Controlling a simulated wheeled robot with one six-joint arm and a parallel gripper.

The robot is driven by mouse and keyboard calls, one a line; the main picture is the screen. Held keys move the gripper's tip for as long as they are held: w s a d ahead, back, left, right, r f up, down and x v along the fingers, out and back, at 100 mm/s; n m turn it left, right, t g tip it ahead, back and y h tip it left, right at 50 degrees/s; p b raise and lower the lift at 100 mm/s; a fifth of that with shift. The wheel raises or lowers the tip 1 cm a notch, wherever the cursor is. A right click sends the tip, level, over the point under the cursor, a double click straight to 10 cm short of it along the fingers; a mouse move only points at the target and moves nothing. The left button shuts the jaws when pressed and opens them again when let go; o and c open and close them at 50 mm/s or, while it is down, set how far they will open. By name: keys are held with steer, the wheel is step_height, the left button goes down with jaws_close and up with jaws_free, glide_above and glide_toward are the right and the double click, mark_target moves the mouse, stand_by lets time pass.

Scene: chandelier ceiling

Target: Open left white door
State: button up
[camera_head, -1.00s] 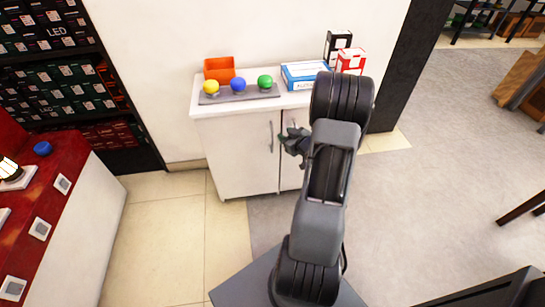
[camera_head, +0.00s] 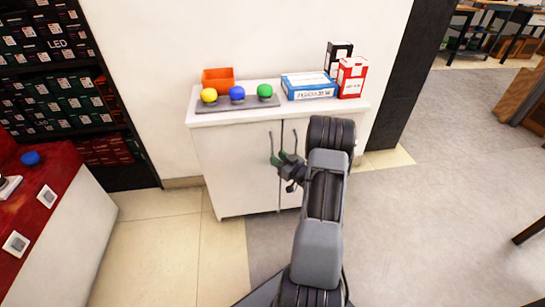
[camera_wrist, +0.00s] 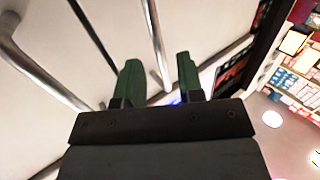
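The white cabinet's left door (camera_head: 236,170) is closed, with a slim vertical metal handle (camera_head: 271,142) near its right edge. The right door carries a matching handle (camera_head: 295,140) and is partly hidden by my arm. My gripper (camera_head: 280,158) is at the lower end of the left handle, its green fingers apart. In the wrist view, my gripper (camera_wrist: 158,80) is open, and a metal handle (camera_wrist: 155,40) runs into the gap between its fingers. Another handle (camera_wrist: 35,65) shows at the left there. I cannot tell whether the fingers touch the handle.
On the cabinet top (camera_head: 200,119) are an orange bin (camera_head: 217,76), a grey tray (camera_head: 215,107) with colored balls, and blue (camera_head: 308,85), black (camera_head: 338,57) and red boxes (camera_head: 352,78). A red-topped counter (camera_head: 45,185) stands left. Floor before the cabinet is clear.

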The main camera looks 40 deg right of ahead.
steer(key=shift+w+a+b, duration=0.15)
steer(key=shift+w+b, duration=0.05)
steer(key=shift+w, duration=0.75)
steer(key=shift+w+a+b, duration=0.15)
steer(key=shift+w, duration=0.75)
steer(key=shift+c, duration=0.4)
jaws_close()
